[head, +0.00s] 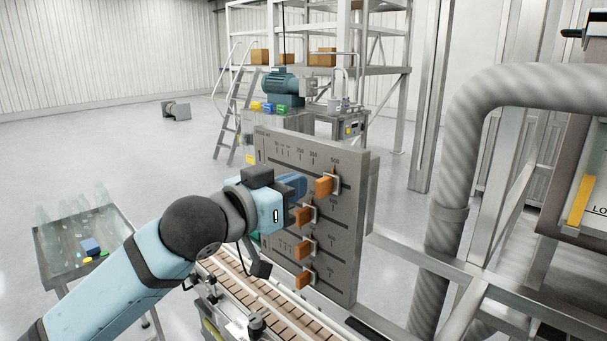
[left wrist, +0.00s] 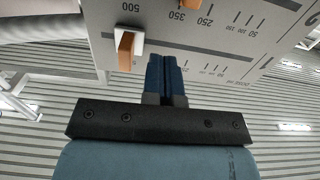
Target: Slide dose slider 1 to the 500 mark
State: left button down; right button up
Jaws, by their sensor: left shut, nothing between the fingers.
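The grey dose panel (head: 345,225) stands upright with several orange slider knobs in rows. Dose slider 1 (head: 325,187), the top one, sits near the right end of its slot, just below the 500 mark (head: 334,162). In the left wrist view, which is upside down, its orange knob (left wrist: 126,52) is at the 500 end of its slot. My left gripper (head: 302,185) is shut and empty, with its blue fingertips on the lower-dose side of that knob. The wrist view shows the fingertips (left wrist: 163,58) close beside the knob; contact cannot be told. My right gripper is not in view.
Slider 2 (head: 302,216) is just below, left of slider 1. Two more knobs (head: 304,248) sit lower. A conveyor (head: 250,295) runs below the panel. A thick grey pipe (head: 455,170) stands right. A tray table (head: 60,235) is at left.

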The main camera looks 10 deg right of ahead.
pick_arm(q)
jog(key=p+v, duration=0.1)
jog(key=v, duration=0.6)
jog(key=shift+s+a+p, duration=0.2)
jog(key=shift+a+p, duration=0.05)
jog(key=shift+p, duration=0.05)
jog(key=a+f+n+t+y, duration=0.1)
jog(key=a+f+n+y, duration=0.3)
jog(key=f, duration=1)
jog(key=a+f+n+t+y, duration=0.2)
jog(key=a+f, duration=0.3)
jog(key=f, duration=0.9)
jog(key=s+a+f+g+y, duration=0.1)
jog(key=s+a+f, duration=0.3)
jog(key=s+f, duration=0.2)
jog(key=s+a+f+n+y, duration=0.1)
jog(key=s+a+f+y, duration=0.1)
jog(key=s+f, duration=0.5)
jog(key=s+a+f+g+y, duration=0.1)
jog(key=s+a+f, duration=0.4)
jog(key=f, duration=0.7)
jog(key=shift+s+a+n+g+y, duration=0.35)
jog(key=shift+s+y, duration=0.35)
jog(key=shift+s, duration=0.25)
jog(key=shift+s, duration=0.1)
